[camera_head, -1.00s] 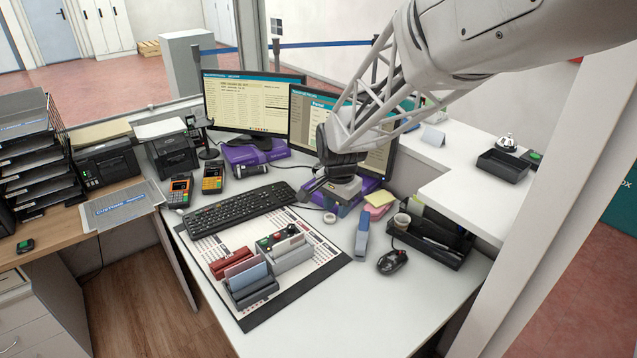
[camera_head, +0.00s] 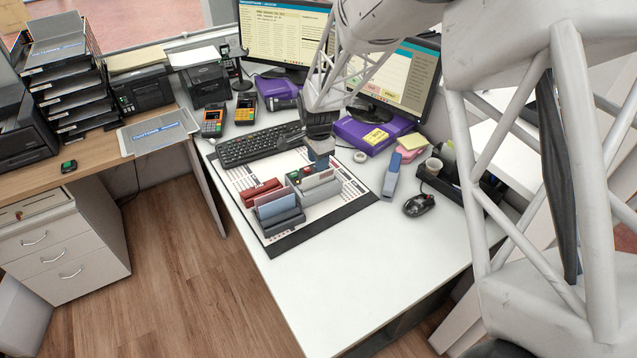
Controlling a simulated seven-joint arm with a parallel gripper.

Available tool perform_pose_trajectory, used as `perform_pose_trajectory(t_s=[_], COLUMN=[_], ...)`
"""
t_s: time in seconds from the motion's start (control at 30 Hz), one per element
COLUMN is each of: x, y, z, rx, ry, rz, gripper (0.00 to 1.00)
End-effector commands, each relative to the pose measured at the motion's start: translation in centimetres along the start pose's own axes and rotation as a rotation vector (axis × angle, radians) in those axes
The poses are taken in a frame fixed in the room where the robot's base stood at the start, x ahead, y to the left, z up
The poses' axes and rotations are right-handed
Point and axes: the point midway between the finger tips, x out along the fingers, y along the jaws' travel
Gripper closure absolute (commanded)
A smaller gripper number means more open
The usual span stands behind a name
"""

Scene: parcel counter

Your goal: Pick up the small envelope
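A grey holder (camera_head: 330,194) on the desk mat holds several pale, upright envelope-like pieces (camera_head: 316,179). A dark holder (camera_head: 283,222) to its left holds a blue-grey upright piece (camera_head: 275,206). I cannot tell which piece is the small envelope. My gripper (camera_head: 319,158) points down just above and behind the grey holder. A small blue-grey part shows at its tip; I cannot tell whether this is a finger or a held thing. The fingers are too small and dark to tell whether they are open.
A red holder (camera_head: 262,190) stands behind the dark one. The keyboard (camera_head: 258,147) lies behind the mat (camera_head: 318,230). A blue stapler (camera_head: 391,178) and a mouse (camera_head: 419,204) lie to the right. Monitors (camera_head: 276,35) stand at the back. The desk front (camera_head: 360,285) is clear.

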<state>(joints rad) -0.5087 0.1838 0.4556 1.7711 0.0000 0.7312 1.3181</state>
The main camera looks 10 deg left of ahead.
Motion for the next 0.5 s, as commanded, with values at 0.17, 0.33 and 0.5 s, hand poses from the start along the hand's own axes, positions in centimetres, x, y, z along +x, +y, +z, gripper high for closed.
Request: perform_pose_trajectory(t_s=[0.17,0.33,0.5], x=[0.1,1.1,2.3], y=[0.0,0.1,0.1], z=[0.0,0.0,0.0], rx=[0.0,-0.001,-0.001], ry=[0.0,0.0,0.0], rz=[0.0,0.001,0.001], gripper=[0.66,0.66,0.66])
